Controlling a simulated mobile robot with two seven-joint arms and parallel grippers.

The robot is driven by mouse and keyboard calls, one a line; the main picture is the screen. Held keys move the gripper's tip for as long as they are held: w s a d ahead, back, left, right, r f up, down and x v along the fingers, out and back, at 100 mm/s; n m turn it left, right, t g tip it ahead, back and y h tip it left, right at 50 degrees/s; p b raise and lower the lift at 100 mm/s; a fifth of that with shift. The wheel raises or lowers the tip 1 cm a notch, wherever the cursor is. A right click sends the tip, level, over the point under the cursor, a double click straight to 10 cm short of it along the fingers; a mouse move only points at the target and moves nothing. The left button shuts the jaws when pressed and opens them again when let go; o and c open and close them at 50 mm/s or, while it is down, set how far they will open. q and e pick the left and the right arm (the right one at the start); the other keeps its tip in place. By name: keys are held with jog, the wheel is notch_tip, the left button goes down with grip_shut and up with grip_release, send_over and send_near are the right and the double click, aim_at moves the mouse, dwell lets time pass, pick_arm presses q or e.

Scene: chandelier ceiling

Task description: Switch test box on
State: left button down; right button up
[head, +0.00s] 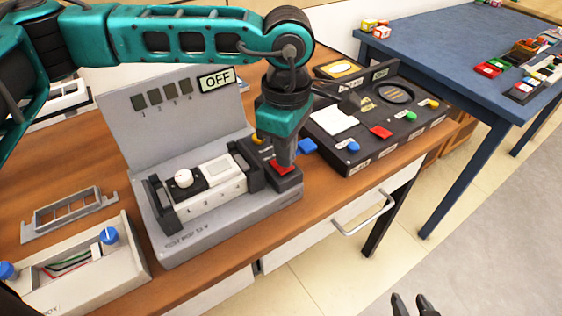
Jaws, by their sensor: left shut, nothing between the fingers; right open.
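The test box (118,130) is grey and stands on the wooden desk, with an upright back panel. Its display (216,79) reads "OFF", and the small dark indicator squares beside it look unlit. A white module with a round white knob (183,178) sits clamped in its front. A red rocker switch (285,168) is on a dark block at its right end. My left gripper (284,160) is shut and empty, pointing down over the switch. Its tip hides part of the switch, and I cannot tell whether they touch. My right gripper (414,304) is open and empty at the bottom edge, away from the desk.
A grey tray (75,269) with blue knobs and a grey frame (68,213) lie left. A blue table (455,45) stands at the back right.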

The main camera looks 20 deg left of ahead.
pick_arm(q)
jog(key=shift+f+b, duration=0.75)
jog(key=shift+f, duration=0.1)
dwell(0.4)
jog(key=shift+r+p, duration=1.85)
jog(key=shift+r, duration=1.7)
